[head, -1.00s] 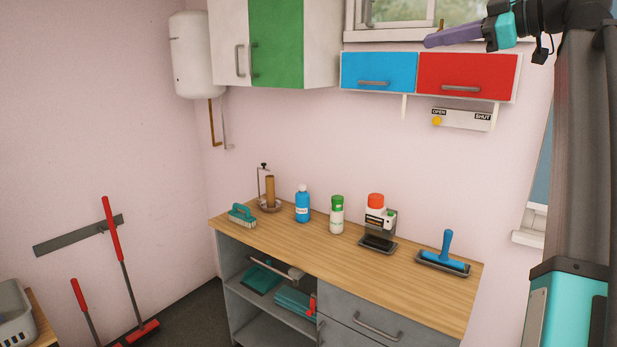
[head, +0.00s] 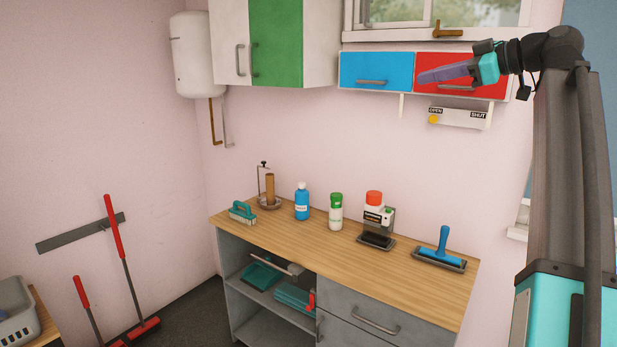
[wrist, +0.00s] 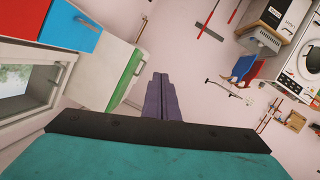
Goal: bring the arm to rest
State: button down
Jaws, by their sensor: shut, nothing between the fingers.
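My gripper (head: 420,76) is in the upper right of the head view, in front of the red drawer front (head: 490,86) and beside the blue one (head: 362,72). Its purple fingers point left and are shut together with nothing between them. In the wrist view the shut fingers (wrist: 161,80) point away from the camera toward the pink wall. My arm reaches up the right side and bends left at the top.
Below is a wooden worktop (head: 310,240) bearing a blue bottle (head: 302,203), a green-capped container (head: 336,212) and a blue-handled roller (head: 443,250). A green cabinet door (head: 276,44) hangs left of the gripper. Open air lies between gripper and worktop.

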jog(key=w+a+f+m+g+h, duration=0.1)
jog(key=w+f+m, duration=0.25)
jog(key=f, duration=1.35)
jog(key=w+f+m+g+h, duration=0.15)
jog(key=w+f, duration=0.35)
jog(key=f, duration=1.1)
jog(key=s+a+f+m+g+h, duration=0.1)
jog(key=s+a+f+m+g, duration=0.15)
jog(key=f, duration=1.35)
jog(key=s+a+f+m+g+h, duration=0.1)
jog(key=s+a+f+m, duration=0.15)
jog(key=f, duration=1.35)
jog(key=s+a+f+m+g+h, duration=0.1)
jog(key=s+a+f+g, duration=0.2)
jog(key=s+f, duration=0.9)
jog(key=s+a+f+m+g+h, duration=0.1)
jog(key=s+a+f+g, duration=0.15)
jog(key=s+f, duration=0.9)
jog(key=s+f+m+g+h, duration=0.1)
jog(key=s+f+g+h, duration=0.1)
jog(key=s+f, duration=0.9)
jog(key=s+f+g+h, duration=0.25)
jog(key=s+f, duration=0.45)
jog(key=s, duration=0.7)
notch_tip(320, 180, down, 10)
jog(key=b, duration=1)
jog(key=shift+w+d+m, duration=0.2)
jog(key=shift+d+m, duration=0.05)
jog(key=shift+m, duration=0.05)
